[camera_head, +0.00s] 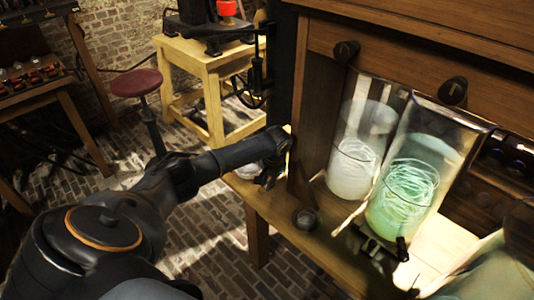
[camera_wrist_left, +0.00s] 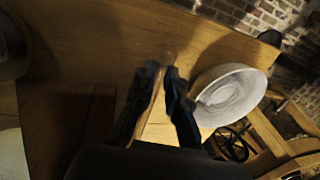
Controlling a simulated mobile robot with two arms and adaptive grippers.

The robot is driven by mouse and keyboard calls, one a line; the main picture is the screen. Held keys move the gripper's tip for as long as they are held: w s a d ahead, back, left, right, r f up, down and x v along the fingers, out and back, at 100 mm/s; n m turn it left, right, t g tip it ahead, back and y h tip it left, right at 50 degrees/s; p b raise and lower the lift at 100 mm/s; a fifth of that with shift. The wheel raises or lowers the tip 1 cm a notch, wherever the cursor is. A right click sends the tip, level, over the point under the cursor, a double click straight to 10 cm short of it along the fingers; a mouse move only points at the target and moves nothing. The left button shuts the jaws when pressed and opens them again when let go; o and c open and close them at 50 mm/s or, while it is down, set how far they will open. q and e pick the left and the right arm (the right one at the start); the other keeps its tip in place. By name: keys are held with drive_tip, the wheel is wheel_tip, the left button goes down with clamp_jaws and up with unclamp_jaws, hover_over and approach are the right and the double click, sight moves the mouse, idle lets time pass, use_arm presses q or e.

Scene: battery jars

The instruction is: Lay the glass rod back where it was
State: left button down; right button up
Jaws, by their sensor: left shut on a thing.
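My left gripper (camera_head: 272,178) is at the left end of the wooden bench, beside the cabinet's dark side post. In the left wrist view its two fingers (camera_wrist_left: 162,72) are close together, shut on a thin, see-through thing, likely the glass rod (camera_wrist_left: 168,55). Only a faint pale tip of it shows between the fingertips; the rest is hidden. In the head view I cannot make the rod out. A white round dish (camera_wrist_left: 230,94) stands on the bench just right of the fingers in the wrist view, apart from them. My right gripper is not in view.
Two glass jars stand in the cabinet: one whitish (camera_head: 352,170), one with green liquid and coils (camera_head: 400,200). A dark round knob (camera_head: 305,218) and a pale stick (camera_head: 353,214) are near them. The bench top (camera_wrist_left: 95,45) beyond the fingers looks clear.

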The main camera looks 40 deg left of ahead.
use_arm(q)
drive_tip(key=shift+f, duration=0.8)
drive_tip(key=c, duration=1.3)
unclamp_jaws()
